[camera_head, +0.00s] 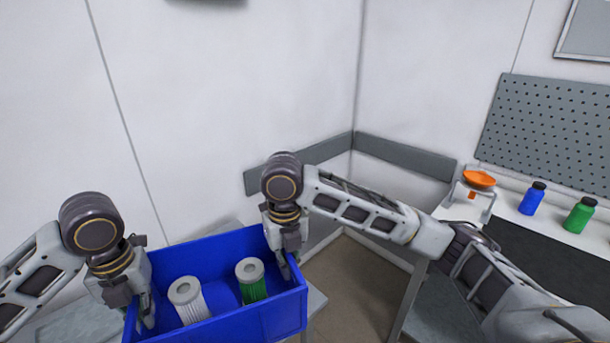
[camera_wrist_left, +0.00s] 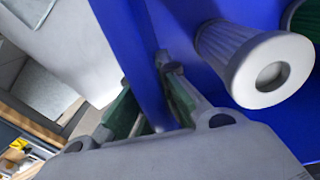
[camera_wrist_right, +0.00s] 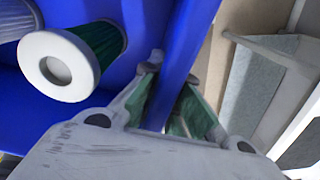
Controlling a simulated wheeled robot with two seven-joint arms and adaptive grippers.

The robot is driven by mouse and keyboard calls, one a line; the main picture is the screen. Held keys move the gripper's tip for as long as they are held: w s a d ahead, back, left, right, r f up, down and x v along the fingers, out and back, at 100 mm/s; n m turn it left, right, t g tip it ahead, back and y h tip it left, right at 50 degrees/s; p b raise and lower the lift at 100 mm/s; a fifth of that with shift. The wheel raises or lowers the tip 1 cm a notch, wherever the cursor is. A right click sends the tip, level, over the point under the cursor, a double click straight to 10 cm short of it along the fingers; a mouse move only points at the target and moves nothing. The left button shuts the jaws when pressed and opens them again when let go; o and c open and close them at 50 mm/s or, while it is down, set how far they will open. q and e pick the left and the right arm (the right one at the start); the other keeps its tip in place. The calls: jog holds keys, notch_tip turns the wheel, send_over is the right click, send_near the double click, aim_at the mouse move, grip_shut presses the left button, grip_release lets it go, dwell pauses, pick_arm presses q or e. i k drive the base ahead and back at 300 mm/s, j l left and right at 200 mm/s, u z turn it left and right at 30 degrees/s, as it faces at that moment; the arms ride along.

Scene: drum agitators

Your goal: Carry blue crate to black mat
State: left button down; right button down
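The blue crate (camera_head: 255,323) is at the lower left of the head view, with two filter-like cylinders standing inside: a white one (camera_head: 190,300) and a green one with a pale top (camera_head: 252,282). My left gripper (camera_head: 146,312) is shut on its left wall, one finger inside and one outside; the wall also shows in the left wrist view (camera_wrist_left: 128,40). My right gripper (camera_head: 289,265) is shut on the right wall in the same way, seen in the right wrist view (camera_wrist_right: 182,45). The black mat (camera_head: 550,262) lies on the right-hand table, partly hidden by my right arm.
An orange-topped scale (camera_head: 480,180), a blue bottle (camera_head: 532,198) and a green bottle (camera_head: 580,214) stand behind the mat. A grey surface (camera_head: 315,299) shows beside the crate. Open floor (camera_head: 350,285) lies between there and the right table.

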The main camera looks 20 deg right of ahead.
aim_at(554, 262)
jog(key=l+z, duration=0.4)
jog(key=i+l+z, duration=0.2)
jog(key=l+z, duration=0.15)
jog(key=i+l+z, duration=0.2)
jog(key=l+z, duration=0.2)
jog(key=i+l+z, duration=0.25)
jog(key=l+z, duration=0.15)
jog(key=i+l+z, duration=0.5)
jog(key=z, duration=0.25)
